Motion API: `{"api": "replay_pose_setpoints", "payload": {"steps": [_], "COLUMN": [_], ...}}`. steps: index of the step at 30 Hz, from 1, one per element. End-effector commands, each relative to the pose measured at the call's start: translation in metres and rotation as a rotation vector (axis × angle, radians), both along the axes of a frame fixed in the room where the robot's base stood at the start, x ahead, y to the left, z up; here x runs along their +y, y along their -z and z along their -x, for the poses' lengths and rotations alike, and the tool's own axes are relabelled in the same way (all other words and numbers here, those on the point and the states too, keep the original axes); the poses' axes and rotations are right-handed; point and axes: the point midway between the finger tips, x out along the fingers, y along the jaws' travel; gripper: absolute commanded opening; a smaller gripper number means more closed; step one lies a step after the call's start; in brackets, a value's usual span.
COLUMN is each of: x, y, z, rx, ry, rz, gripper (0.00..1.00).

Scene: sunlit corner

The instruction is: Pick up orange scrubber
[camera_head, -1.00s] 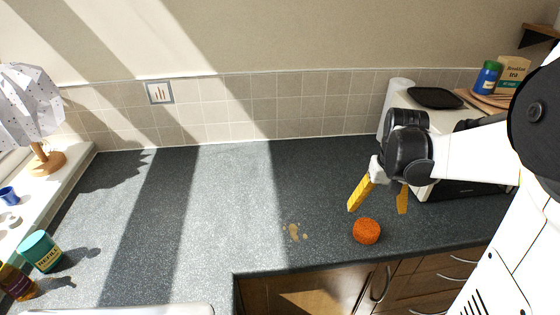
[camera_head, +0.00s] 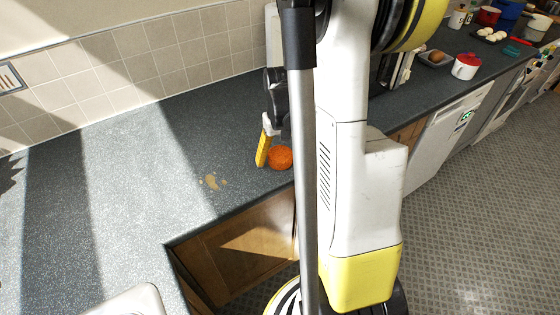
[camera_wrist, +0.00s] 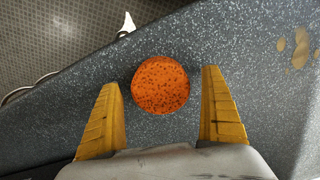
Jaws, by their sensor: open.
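The orange scrubber (camera_head: 280,157) is a round, speckled sponge lying on the dark speckled worktop near its front edge. In the wrist view the scrubber (camera_wrist: 160,85) lies ahead of and between my two yellow fingers. My gripper (camera_wrist: 162,98) is open and empty, with a gap on both sides of the scrubber. In the head view my gripper (camera_head: 266,150) is just left of the scrubber. One yellow finger shows there; the other is hidden. I cannot tell the height of the fingertips above the worktop.
A brown stain (camera_head: 212,182) marks the worktop (camera_head: 130,180) left of the scrubber. A sink edge (camera_head: 135,303) is at the lower left. A tiled wall (camera_head: 120,65) stands behind. A red-and-white pot (camera_head: 466,66) and other kitchen items sit far right.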

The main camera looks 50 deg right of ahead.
Motion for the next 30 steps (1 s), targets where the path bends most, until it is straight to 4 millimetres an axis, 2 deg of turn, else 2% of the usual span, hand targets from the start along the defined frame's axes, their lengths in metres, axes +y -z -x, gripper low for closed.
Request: {"api": "replay_pose_setpoints", "payload": {"steps": [2, 8, 12, 13, 24, 30], "x": [0.000, 0.000, 0.000, 0.000, 0.000, 0.000], "y": [0.009, 0.008, 0.008, 0.008, 0.007, -0.010], "z": [0.000, 0.000, 0.000, 0.000, 0.000, 0.000], "rx": [0.000, 0.000, 0.000, 0.000, 0.000, 0.000], "ry": [0.000, 0.000, 0.000, 0.000, 0.000, 0.000], "rz": [0.000, 0.000, 0.000, 0.000, 0.000, 0.000], "gripper": [0.93, 0.93, 0.51, 0.46, 0.45, 0.45]}}
